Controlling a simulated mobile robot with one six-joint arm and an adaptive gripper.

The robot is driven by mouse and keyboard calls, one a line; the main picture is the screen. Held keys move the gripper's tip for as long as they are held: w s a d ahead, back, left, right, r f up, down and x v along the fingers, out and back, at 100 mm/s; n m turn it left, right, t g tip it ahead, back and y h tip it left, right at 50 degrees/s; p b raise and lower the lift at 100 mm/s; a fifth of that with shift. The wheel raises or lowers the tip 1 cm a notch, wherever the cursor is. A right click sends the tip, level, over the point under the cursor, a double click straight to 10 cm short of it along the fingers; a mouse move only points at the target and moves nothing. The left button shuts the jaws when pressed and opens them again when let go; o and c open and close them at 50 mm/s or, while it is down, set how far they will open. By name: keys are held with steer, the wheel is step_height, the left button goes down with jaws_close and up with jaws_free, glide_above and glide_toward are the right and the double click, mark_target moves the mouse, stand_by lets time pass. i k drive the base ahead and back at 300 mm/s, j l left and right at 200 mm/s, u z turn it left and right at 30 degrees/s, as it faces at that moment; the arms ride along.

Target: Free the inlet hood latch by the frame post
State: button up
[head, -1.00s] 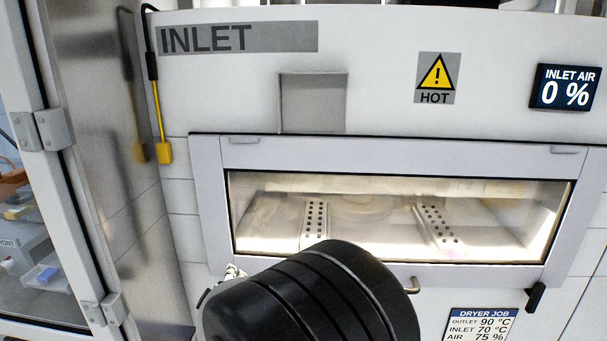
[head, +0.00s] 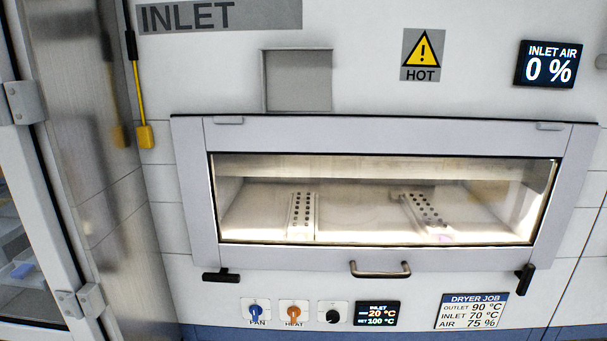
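The inlet hood (head: 190,200) is a grey frame around a lit window, and it sits closed against the white front panel. The latch near the frame post (head: 221,277) is a small black lever at the hood's lower left corner. It lies roughly level. The other black latch (head: 525,281) at the lower right corner stands roughly upright, slightly tilted. A metal bar handle (head: 380,272) is at the hood's bottom middle. The metal frame post (head: 100,170) stands left of the hood. My gripper is not in view.
A HOT sign (head: 422,55) is above. A glazed door (head: 40,200) stands at the left. The space before the hood looks clear.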

mark_target(525, 277)
steer(key=z, duration=1.3)
